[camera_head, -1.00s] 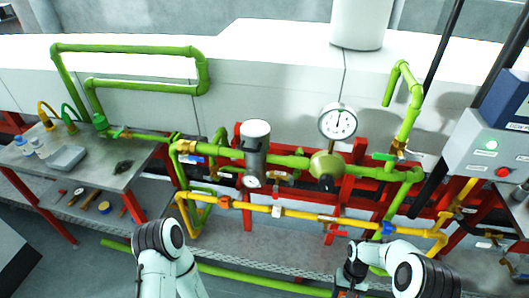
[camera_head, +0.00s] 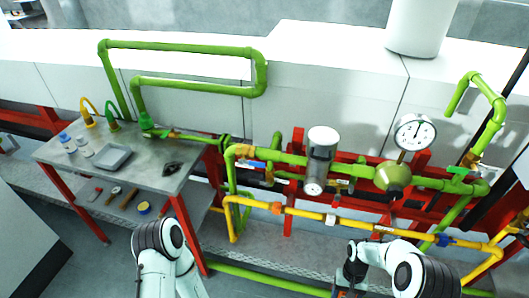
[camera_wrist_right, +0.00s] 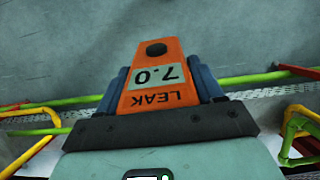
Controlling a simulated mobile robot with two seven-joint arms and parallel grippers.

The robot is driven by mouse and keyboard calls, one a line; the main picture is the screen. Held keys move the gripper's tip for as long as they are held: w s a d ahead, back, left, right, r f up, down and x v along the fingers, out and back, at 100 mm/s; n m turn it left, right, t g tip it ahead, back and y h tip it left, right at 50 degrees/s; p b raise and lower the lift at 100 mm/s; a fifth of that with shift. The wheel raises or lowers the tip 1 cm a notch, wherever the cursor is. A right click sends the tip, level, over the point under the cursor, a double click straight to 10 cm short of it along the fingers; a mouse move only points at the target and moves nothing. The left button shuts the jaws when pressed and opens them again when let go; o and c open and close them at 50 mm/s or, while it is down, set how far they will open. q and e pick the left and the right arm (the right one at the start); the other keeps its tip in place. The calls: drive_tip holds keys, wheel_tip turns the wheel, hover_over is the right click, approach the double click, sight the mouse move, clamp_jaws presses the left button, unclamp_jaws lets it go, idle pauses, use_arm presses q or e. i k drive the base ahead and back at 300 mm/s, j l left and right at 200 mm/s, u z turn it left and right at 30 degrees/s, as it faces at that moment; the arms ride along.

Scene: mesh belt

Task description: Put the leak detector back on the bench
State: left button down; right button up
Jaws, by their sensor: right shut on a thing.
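The leak detector (camera_wrist_right: 157,75) is orange with a pale label reading "LEAK 7.0", upside down in the right wrist view. My right gripper (camera_wrist_right: 160,88) is shut on it, with a dark blue finger on either side. The bench (camera_head: 140,182) is a grey metal table with red legs at the left of the head view, well away from my right arm. My left arm shows at the bottom, but its gripper is out of view.
Tools lie on the shelf below. Green pipes (camera_head: 290,158) and yellow pipes (camera_head: 300,213) with a gauge (camera_head: 415,132) stand right of the bench.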

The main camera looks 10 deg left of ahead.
sight(144, 164)
drive_tip(key=j+u, duration=0.1)
drive_tip(key=j, duration=0.85)
drive_tip(key=j+u, duration=0.1)
drive_tip(key=j, duration=0.8)
drive_tip(key=i+j+u, duration=0.1)
drive_tip(key=j, duration=0.8)
